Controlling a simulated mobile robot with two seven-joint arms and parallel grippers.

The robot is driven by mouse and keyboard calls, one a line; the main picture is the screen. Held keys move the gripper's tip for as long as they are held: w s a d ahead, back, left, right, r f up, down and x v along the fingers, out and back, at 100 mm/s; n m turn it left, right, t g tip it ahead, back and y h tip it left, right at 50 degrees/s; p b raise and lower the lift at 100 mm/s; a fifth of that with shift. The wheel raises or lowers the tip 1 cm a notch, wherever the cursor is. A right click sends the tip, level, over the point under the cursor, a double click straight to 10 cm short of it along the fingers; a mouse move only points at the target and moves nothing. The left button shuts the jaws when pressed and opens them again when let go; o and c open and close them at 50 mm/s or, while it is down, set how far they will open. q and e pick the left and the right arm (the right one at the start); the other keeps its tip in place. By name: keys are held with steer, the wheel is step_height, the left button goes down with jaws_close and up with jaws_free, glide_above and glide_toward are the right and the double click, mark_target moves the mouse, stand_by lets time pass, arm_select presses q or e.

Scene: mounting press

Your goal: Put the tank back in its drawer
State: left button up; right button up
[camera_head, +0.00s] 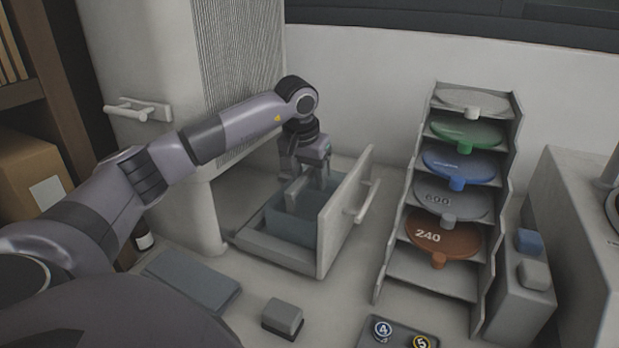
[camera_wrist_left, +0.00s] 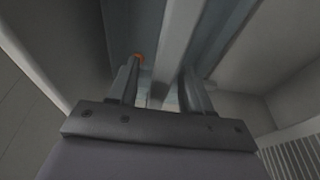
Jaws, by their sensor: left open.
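The tank (camera_head: 291,226), a translucent blue-grey box, sits inside the pulled-out drawer (camera_head: 338,232) of the tall grey cabinet. The drawer's front panel and handle face right. My left gripper (camera_head: 307,187) points down over the tank, its fingers at the tank's top. In the left wrist view my left gripper (camera_wrist_left: 160,78) is open, with a pale bar (camera_wrist_left: 177,42) running between its fingers. Whether the fingers touch the bar I cannot tell. Blue-grey surfaces of the tank (camera_wrist_left: 213,35) show on both sides of the bar. My right gripper is not in view.
A stepped rack (camera_head: 430,262) with several coloured discs stands right of the drawer. A flat grey slab (camera_head: 192,282) and a small grey block (camera_head: 282,318) lie in front. A small tray (camera_head: 400,336) with numbered round pieces is at the bottom edge.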

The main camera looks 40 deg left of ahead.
arm_select(q)
steer(key=v, duration=0.7)
steer(key=shift+f, duration=0.1)
stand_by(0.4)
